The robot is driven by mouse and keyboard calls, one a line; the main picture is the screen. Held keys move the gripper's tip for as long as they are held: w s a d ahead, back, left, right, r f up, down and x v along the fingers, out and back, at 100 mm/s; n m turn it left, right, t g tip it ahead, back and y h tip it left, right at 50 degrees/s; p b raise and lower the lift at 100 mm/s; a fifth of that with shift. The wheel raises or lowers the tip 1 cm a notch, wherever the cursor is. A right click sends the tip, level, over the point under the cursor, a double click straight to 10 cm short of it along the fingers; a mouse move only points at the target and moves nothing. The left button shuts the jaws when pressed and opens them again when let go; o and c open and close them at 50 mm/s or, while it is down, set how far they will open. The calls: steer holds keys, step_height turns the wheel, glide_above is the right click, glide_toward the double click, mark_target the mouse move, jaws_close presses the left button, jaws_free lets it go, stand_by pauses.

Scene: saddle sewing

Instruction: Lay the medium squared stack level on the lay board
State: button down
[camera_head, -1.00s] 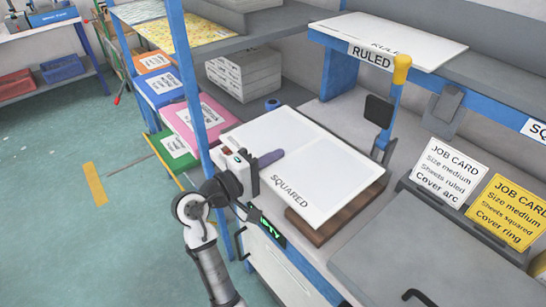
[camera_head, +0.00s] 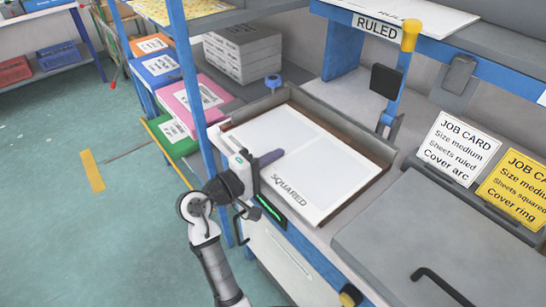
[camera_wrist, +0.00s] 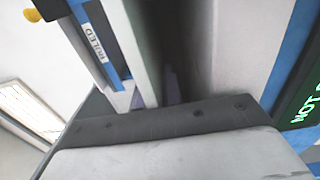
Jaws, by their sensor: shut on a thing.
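The squared stack (camera_head: 300,165), a white slab marked SQUARED, lies over the brown lay board (camera_head: 348,208) in the head view. It looks close to flat, with thin brown strips showing along its edges. Whether its whole underside touches the board cannot be told. My gripper (camera_head: 262,160) is shut on the stack's left edge, with a purple finger lying over the top face. In the wrist view, the purple fingertips (camera_wrist: 171,85) are partly hidden in a dark gap by a pale slab edge.
Grey raised walls (camera_head: 345,135) bound the board at the back. A green-lit display (camera_head: 271,208) is on the bench front near my wrist. A blue post (camera_head: 190,75) stands close left of my gripper. A RULED shelf (camera_head: 376,25) and job cards (camera_head: 458,148) stand behind and right.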

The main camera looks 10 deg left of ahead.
steer(key=c, duration=1.5)
jaws_free()
